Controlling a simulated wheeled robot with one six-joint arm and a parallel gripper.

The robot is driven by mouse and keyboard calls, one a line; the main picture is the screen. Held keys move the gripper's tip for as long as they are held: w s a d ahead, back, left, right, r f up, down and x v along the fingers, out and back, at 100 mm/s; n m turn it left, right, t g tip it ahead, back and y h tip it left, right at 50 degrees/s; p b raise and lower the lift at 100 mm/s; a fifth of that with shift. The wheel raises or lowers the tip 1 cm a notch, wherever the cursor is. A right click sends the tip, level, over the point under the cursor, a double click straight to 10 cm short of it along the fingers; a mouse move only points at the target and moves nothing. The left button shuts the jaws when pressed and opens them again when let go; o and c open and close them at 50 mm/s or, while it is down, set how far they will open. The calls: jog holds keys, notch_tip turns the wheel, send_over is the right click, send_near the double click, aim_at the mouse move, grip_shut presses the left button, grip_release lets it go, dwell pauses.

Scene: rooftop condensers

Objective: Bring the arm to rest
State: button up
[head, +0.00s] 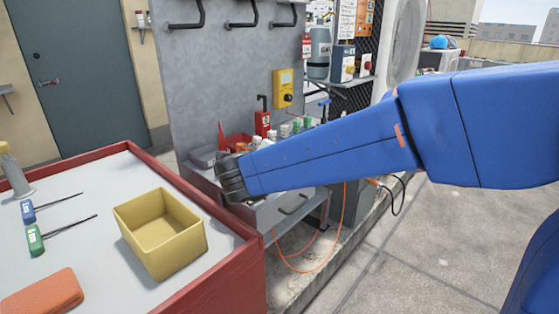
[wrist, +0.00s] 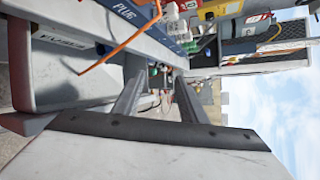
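My blue arm (head: 330,150) reaches in from the right in the head view. Its dark grey end joint (head: 231,178) is in front of the grey workbench, right of the red-rimmed table. Small bottles and cables show through the gap, some way beyond the fingertips. The wrist view is tilted, with sky at the right.
The red-rimmed table (head: 246,236) bears a yellow bin (head: 155,248), an orange sponge-like block (head: 42,293) and two screwdrivers. A grey panel with hooks (head: 222,70) stands behind the bench. An orange cable (head: 310,268) hangs below it. Open floor (head: 440,245) lies right.

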jog(key=s+d+r+n+y, duration=0.4)
jog(key=d+r+n+y, duration=0.45)
jog(key=n, duration=0.45)
jog(key=s+d+f+n+g+h, duration=0.2)
jog(key=s+d+f+n+g, duration=0.1)
jog(key=s+d+f, duration=0.3)
jog(key=s+d+f+n+g+h, duration=0.2)
jog(key=s+d+f, duration=0.4)
jog(key=s+d, duration=0.5)
jog(key=s+d+f+n+g+h, duration=0.2)
jog(key=s+d+f+n, duration=0.4)
jog(key=s+d, duration=0.3)
jog(key=shift+s+d+f+n+g, duration=0.2)
jog(key=shift+s+f+n+g, duration=0.1)
jog(key=shift+s+g, duration=0.65)
